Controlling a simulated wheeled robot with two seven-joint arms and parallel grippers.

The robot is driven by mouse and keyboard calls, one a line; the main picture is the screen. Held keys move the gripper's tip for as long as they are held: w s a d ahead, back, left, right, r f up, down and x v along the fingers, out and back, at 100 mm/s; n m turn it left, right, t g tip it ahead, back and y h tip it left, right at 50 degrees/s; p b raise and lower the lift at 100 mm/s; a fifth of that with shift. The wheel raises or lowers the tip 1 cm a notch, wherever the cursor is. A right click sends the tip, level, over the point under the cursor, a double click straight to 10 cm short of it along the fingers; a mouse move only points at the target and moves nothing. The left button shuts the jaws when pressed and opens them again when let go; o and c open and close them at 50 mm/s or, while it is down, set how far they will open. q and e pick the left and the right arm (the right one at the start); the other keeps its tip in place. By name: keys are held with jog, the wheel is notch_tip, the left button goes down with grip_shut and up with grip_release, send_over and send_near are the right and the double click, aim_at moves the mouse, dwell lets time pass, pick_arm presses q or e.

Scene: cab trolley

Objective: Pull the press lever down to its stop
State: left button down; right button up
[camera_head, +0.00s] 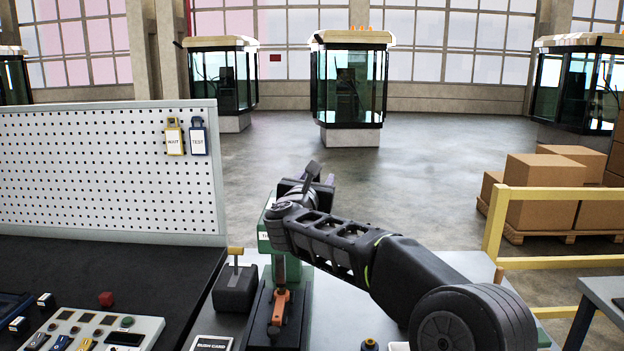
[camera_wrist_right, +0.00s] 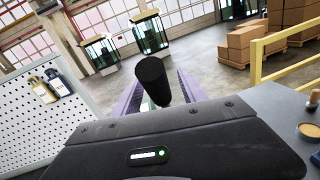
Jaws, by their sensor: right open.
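The press (camera_head: 266,243) is a green column on a dark base, with an orange part low at its front. My right arm reaches across it and hides much of its upper part. The press lever's black cylindrical grip (camera_head: 312,171) stands up, tilted, at my right gripper (camera_head: 318,182). In the right wrist view the grip (camera_wrist_right: 152,80) lies between the two purple-grey fingers of the gripper (camera_wrist_right: 160,96). The fingers are spread, with the grip nearer the right one; I cannot tell whether they touch it. My left gripper is not in view.
A white pegboard (camera_head: 110,165) with two hanging tags stands at the left. A small lever box (camera_head: 235,285) stands left of the press, and a control panel (camera_head: 95,330) lies at front left. A yellow rail (camera_head: 545,262) and cartons (camera_head: 540,190) are at the right.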

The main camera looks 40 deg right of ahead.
jog(key=shift+x, duration=0.8)
jog(key=shift+c, duration=0.4)
grip_shut()
